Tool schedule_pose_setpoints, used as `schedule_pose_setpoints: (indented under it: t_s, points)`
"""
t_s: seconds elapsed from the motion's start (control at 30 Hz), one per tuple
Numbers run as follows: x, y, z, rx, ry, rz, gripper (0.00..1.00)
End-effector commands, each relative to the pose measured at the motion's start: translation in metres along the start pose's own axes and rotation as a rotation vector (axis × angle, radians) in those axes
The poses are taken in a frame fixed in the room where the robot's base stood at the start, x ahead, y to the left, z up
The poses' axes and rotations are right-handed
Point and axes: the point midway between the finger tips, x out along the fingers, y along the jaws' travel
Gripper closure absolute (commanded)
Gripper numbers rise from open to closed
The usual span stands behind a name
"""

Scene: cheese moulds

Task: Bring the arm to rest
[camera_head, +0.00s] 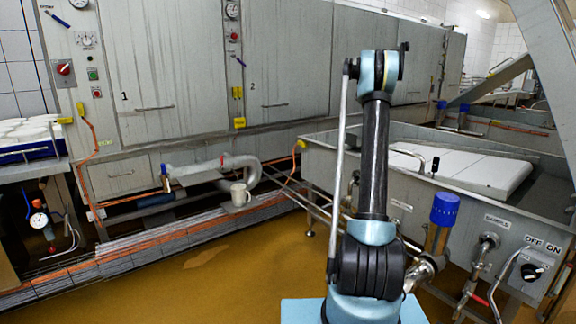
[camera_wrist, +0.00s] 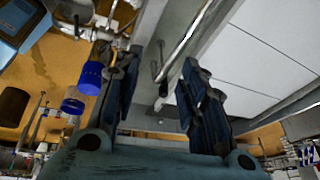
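My arm (camera_head: 375,155) stands upright in the head view, right of the picture's middle, with a thin rod along its left side. My gripper cannot be made out in the head view. In the wrist view my gripper (camera_wrist: 160,58) shows two dark fingers standing well apart. It is open, and nothing is held between the fingers. Behind the gap lie the grey wall of a metal vat and a metal rail.
The steel vat (camera_head: 320,152) with a white slab (camera_head: 465,170) stands right of my arm. A blue-capped valve (camera_head: 445,209) juts from its front. Numbered cabinets (camera_head: 167,60) line the back. Yellow-brown floor (camera_head: 200,275) is clear at left.

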Motion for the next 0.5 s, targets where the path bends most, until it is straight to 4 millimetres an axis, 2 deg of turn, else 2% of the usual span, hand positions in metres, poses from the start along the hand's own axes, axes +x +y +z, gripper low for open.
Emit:
schedule_pose_setpoints:
  t_s: [0.2, 0.5]
  points:
    - [-0.021, 0.045, -0.012, -0.176, -0.037, -0.014, 0.62]
    - [-0.040, 0.109, -0.029, -0.418, -0.084, -0.041, 0.62]
